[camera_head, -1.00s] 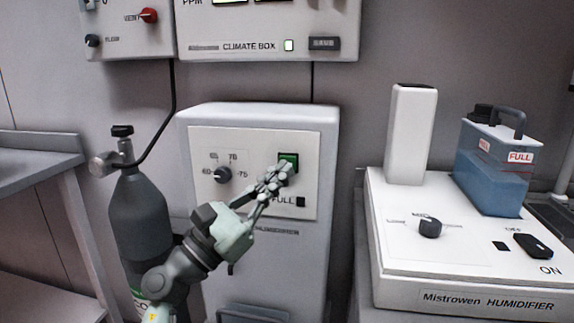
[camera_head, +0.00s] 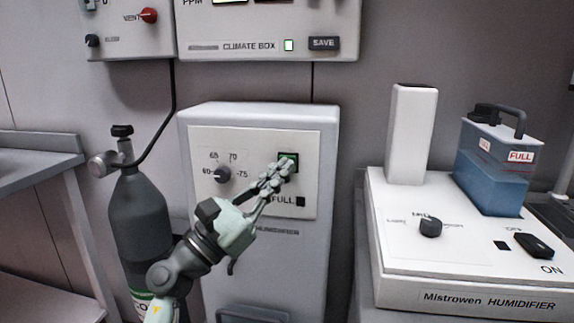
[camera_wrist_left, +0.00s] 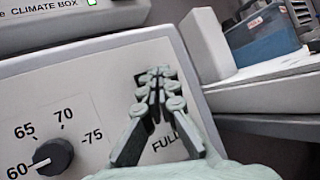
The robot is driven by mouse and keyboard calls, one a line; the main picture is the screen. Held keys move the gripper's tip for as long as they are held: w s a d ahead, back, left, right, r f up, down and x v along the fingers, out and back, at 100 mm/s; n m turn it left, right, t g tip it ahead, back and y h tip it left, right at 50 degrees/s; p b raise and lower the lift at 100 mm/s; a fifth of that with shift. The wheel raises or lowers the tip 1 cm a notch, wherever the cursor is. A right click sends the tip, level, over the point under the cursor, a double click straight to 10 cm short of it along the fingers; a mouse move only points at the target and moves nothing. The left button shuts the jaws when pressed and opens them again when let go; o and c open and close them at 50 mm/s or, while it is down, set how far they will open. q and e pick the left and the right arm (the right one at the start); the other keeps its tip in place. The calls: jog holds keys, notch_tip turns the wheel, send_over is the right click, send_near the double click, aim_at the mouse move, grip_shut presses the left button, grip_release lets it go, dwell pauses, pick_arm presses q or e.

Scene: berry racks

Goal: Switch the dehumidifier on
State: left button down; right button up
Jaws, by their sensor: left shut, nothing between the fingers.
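The dehumidifier (camera_head: 312,240) is a tall white box against the wall, with a pale control panel. Its square switch (camera_head: 288,157), dark with green showing, is at the panel's upper right. My left gripper (camera_head: 284,168) is shut and empty, its fingertips over the switch's lower part. Whether they touch it, I cannot tell. In the left wrist view, the shut fingers (camera_wrist_left: 158,78) hide the switch. A dark dial (camera_head: 222,174) with numbers is at the panel's left; it also shows in the wrist view (camera_wrist_left: 53,155). My right gripper is not in view.
A dark gas cylinder (camera_head: 140,215) stands left of the dehumidifier, near my left arm. The climate box (camera_head: 265,46) hangs above. The white humidifier (camera_head: 400,285), with a blue tank (camera_head: 492,165), is at the right. A grey table (camera_head: 40,150) is at the far left.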

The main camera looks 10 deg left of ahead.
pick_arm(q)
jog(key=shift+w, duration=0.25)
jog(key=shift+s, duration=0.15)
dwell(0.4)
jog(key=shift+s, duration=0.8)
jog(key=shift+s, duration=0.1)
jog(key=shift+s, duration=2.4)
